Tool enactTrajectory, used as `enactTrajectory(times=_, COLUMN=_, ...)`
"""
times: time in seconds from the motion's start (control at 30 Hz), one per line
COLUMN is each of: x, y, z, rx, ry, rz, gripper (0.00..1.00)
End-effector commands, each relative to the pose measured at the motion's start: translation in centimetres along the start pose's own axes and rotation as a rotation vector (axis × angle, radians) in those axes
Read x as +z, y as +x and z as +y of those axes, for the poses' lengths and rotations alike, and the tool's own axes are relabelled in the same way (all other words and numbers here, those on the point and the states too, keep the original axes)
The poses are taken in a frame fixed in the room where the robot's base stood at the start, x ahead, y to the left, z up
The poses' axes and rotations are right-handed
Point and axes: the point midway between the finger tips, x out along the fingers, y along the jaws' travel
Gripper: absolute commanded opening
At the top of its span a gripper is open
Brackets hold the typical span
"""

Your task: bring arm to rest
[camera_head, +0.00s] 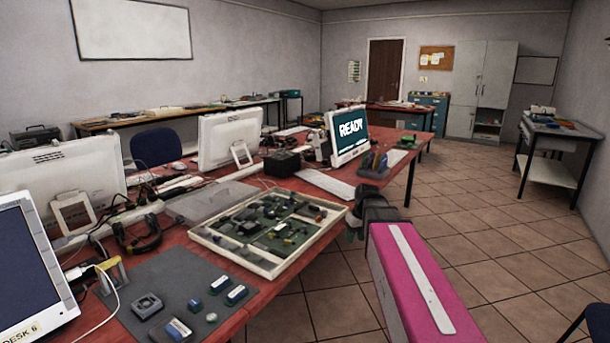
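My arm, with a magenta link and a pale strip (420,285), reaches forward from the lower right. It is beside the right edge of the red table (262,292). The dark end of the arm, my gripper (357,222), is at the table edge, just right of the framed circuit board (268,232). It looks small and dark, and its fingers cannot be made out. I see nothing clearly held in it. I cannot tell whether it touches the table or the frame.
A monitor reading READY (347,135), a white keyboard (326,184) and a small coloured holder (374,164) stand beyond my gripper. A grey mat (172,285) with small parts and a headset (138,235) lie to the left. Open tiled floor (480,215) is on the right.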

Motion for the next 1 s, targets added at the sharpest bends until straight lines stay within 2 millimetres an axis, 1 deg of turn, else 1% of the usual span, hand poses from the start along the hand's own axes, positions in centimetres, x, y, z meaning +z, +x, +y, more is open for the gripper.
enactTrajectory(times=0.03, x=1.8, y=1.6, z=-0.5, rx=0.006, ry=0.031, rz=-0.015, gripper=0.38)
enactTrajectory(times=0.2, x=6.3, y=6.3, z=-1.2, rx=0.04, ry=0.142, rz=-0.053, gripper=0.38)
enactTrajectory(times=0.3, x=9.1, y=8.8, z=-1.7, rx=0.06, ry=0.205, rz=-0.074, gripper=0.38)
enactTrajectory(times=0.4, x=11.6, y=10.9, z=-2.2, rx=0.081, ry=0.262, rz=-0.09, gripper=0.38)
enactTrajectory(times=0.5, x=13.8, y=12.5, z=-2.6, rx=0.099, ry=0.307, rz=-0.104, gripper=0.38)
enactTrajectory(times=0.6, x=15.2, y=13.5, z=-2.9, rx=0.112, ry=0.339, rz=-0.112, gripper=0.38)
enactTrajectory(times=0.7, x=15.9, y=14.1, z=-3.0, rx=0.12, ry=0.356, rz=-0.115, gripper=0.38)
enactTrajectory(times=1.0, x=16.1, y=14.2, z=-3.0, rx=0.123, ry=0.363, rz=-0.116, gripper=0.38)
